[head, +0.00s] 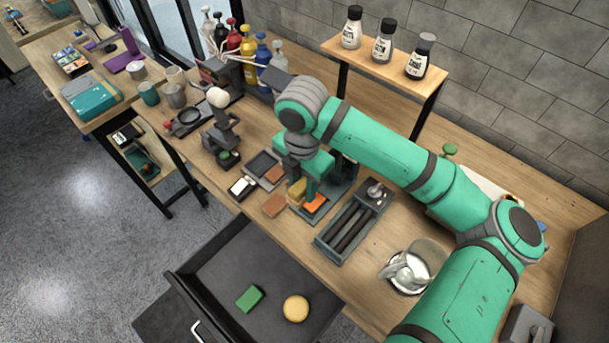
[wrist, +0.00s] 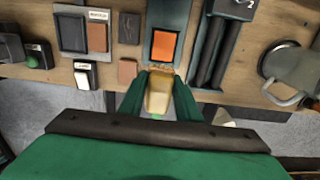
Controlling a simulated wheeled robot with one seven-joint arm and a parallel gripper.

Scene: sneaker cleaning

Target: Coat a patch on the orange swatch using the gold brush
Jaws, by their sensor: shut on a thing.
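My gripper (wrist: 160,84) is shut on the gold brush (wrist: 157,96), which sits between the two green fingers. The gold brush also shows in the head view (head: 296,190), beside my gripper (head: 309,189). The orange swatch (wrist: 163,46) lies flat on a dark grey holder (wrist: 166,15), just beyond the brush tip in the wrist view. In the head view the swatch (head: 315,204) is partly hidden by my gripper. The brush tip is close to the swatch's near edge; I cannot tell whether they touch. No coated patch is clear on the visible orange face.
A dark tray with long rods (head: 350,226) stands right of the swatch. A metal pitcher (head: 412,267) is farther right. An open drawer (head: 220,275) below holds a green block (head: 249,298) and a yellow round piece (head: 296,308). Small tiles and trays (head: 263,164) lie to the left.

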